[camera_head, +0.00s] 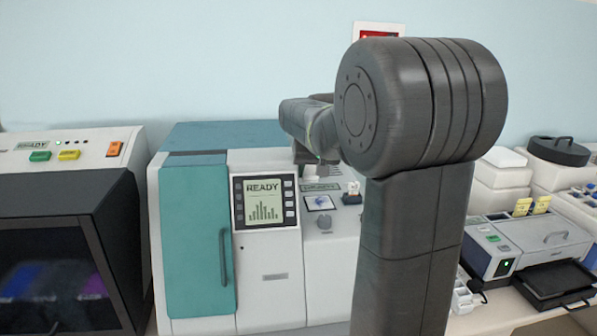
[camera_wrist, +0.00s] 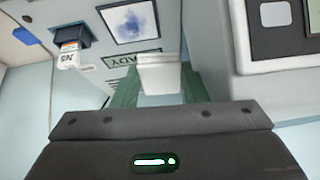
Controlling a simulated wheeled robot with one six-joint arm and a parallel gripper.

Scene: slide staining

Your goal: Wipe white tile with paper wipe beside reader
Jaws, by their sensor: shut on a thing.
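My gripper (camera_wrist: 160,80) is shut on a white, folded-looking piece (camera_wrist: 162,72), which I take to be the paper wipe, held between its two green fingers. A pale square tile (camera_wrist: 130,20) with a blue smudge and dark border lies just beyond the fingers in the wrist view. In the head view the tile (camera_head: 320,202) sits on the white top of the reader (camera_head: 270,277), right of its screen. The held piece looks close to the tile, but I cannot tell whether they touch. My arm hides most of the gripper in the head view.
The reader's screen (camera_head: 265,203) reads READY. A dark-windowed machine (camera_head: 62,240) stands left; a grey device (camera_head: 530,240) stands right.

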